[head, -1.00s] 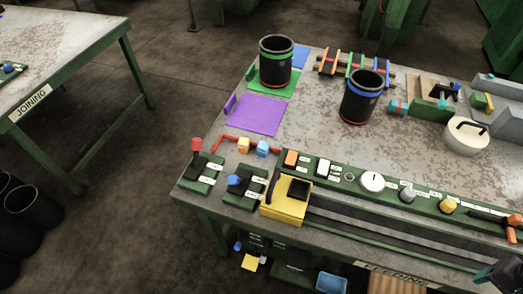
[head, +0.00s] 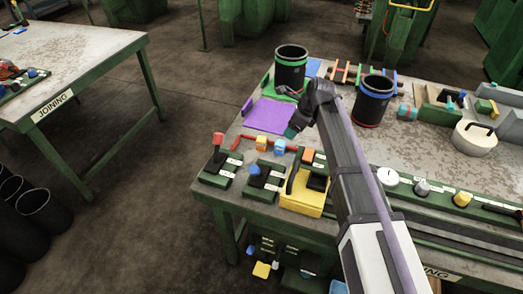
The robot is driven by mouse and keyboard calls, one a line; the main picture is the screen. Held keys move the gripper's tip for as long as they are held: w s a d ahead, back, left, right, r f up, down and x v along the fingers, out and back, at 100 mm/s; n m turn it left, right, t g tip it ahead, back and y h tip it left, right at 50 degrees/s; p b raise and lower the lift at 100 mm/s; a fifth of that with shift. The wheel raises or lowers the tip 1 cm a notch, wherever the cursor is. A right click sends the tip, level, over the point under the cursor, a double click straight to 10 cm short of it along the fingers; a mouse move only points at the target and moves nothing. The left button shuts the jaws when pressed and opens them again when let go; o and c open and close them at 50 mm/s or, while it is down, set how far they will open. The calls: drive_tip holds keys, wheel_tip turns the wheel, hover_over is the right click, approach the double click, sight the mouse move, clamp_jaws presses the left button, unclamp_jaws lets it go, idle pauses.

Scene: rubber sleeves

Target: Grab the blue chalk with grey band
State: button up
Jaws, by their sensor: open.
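A small blue block with a paler, greyish band (head: 280,146), which looks like the blue chalk, sits by the red bar on the table's left part. At this size I cannot be sure of the band's colour. An orange block with a paler band (head: 261,143) stands just left of it. My gripper (head: 291,132) is open, just above and slightly right of the blue block in the picture. It appears apart from the block, with nothing seen between its jaws. The fingertips are small and partly unclear.
A purple mat (head: 269,115) lies behind the blocks. Black cups with a green band (head: 291,70) and a blue band (head: 373,100) stand farther back. A yellow box (head: 302,198) and levers on green bases (head: 219,170) are in front. My arm hides part of the control strip.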

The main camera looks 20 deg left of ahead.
sight(281, 143)
drive_tip(key=b+x, duration=0.1)
drive_tip(key=x, duration=0.1)
drive_tip(key=b+x, duration=0.1)
drive_tip(key=b, duration=0.1)
drive_tip(key=b+x, duration=0.2)
drive_tip(key=shift+w+d+f, duration=0.1)
drive_tip(key=shift+d+f, duration=0.1)
drive_tip(key=shift+f, duration=0.2)
drive_tip(key=shift+a+f+b, duration=0.15)
drive_tip(key=shift+a+b, duration=0.05)
drive_tip(key=shift+b, duration=0.1)
drive_tip(key=b+x, duration=0.4)
drive_tip(key=x, duration=0.1)
drive_tip(key=shift+a+b, duration=0.1)
drive_tip(key=shift+b, duration=0.3)
drive_tip(key=shift+r, duration=0.2)
drive_tip(key=shift+c, duration=0.3)
drive_tip(key=c, duration=1)
drive_tip(key=shift+p, duration=0.3)
